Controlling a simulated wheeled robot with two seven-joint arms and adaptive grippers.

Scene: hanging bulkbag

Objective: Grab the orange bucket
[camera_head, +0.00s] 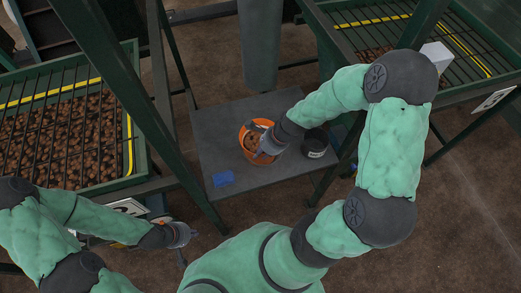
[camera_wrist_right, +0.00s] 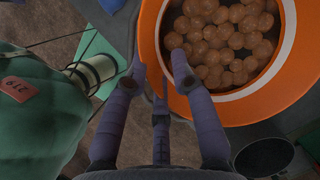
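The orange bucket (camera_head: 243,137) stands on a dark grey platform (camera_head: 215,150) in the head view and holds round brown lumps. In the right wrist view, the bucket's orange rim (camera_wrist_right: 245,112) fills the upper right. My right gripper (camera_head: 264,150) is at the bucket's right front side, partly covering it. In the wrist view, the right gripper's fingers (camera_wrist_right: 158,62) are spread apart, with the near rim edge between their tips. I see no closed grip on the rim. My left gripper (camera_head: 182,242) is low at the left, away from the bucket; its fingers are too small to read.
A black bucket (camera_head: 316,146) stands just right of the orange one. A blue cloth-like item (camera_head: 223,178) lies on the platform's front left. A grated bin of brown lumps (camera_head: 140,160) stands left, another (camera_head: 345,32) upper right. Dark green posts flank the platform.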

